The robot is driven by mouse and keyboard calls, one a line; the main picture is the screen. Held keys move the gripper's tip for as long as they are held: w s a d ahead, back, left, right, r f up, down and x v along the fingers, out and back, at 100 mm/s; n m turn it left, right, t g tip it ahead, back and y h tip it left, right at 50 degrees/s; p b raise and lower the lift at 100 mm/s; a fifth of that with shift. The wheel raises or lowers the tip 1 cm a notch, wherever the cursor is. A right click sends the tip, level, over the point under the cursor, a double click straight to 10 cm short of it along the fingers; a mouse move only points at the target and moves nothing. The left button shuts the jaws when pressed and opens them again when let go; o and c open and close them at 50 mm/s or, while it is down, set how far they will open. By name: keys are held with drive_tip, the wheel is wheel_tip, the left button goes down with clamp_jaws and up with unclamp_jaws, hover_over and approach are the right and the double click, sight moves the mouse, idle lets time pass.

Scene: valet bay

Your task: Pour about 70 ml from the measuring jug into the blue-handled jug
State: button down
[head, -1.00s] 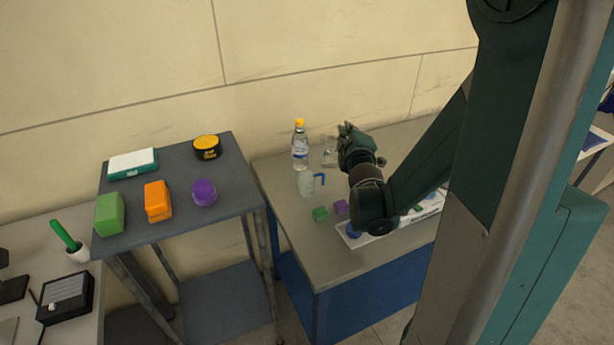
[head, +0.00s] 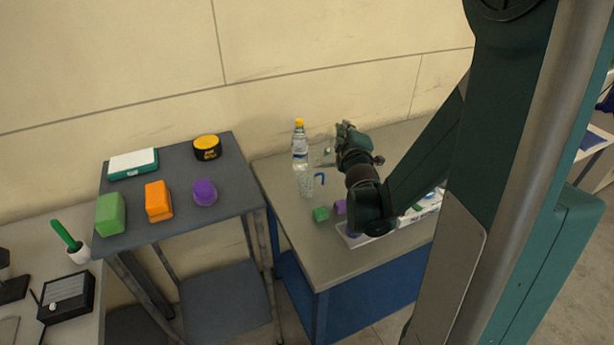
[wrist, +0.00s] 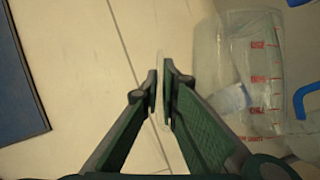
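The blue-handled jug (head: 306,186) is clear and stands upright on the grey bench, its blue handle on its right. My gripper (head: 343,130) is above and to the right of it. The fingertips (wrist: 161,92) are nearly together in the wrist view, with a thin clear strip between them. This appears to be part of the measuring jug (head: 327,153), a faint clear shape left of my gripper, mostly hidden and hard to make out. In the wrist view a clear wall with red marks and a blue handle (wrist: 303,103) shows at the right. Liquid levels are unclear.
A yellow-capped bottle (head: 300,150) stands close behind the blue-handled jug. A green cube (head: 321,214) and a purple cube (head: 340,207) lie in front, beside a white tray (head: 352,240). The bench's front left is clear. A grey cart (head: 178,216) with several blocks stands left.

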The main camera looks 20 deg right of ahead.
drive_tip(key=shift+a+r+n, duration=0.5)
drive_tip(key=shift+a, duration=0.25)
idle(1.9)
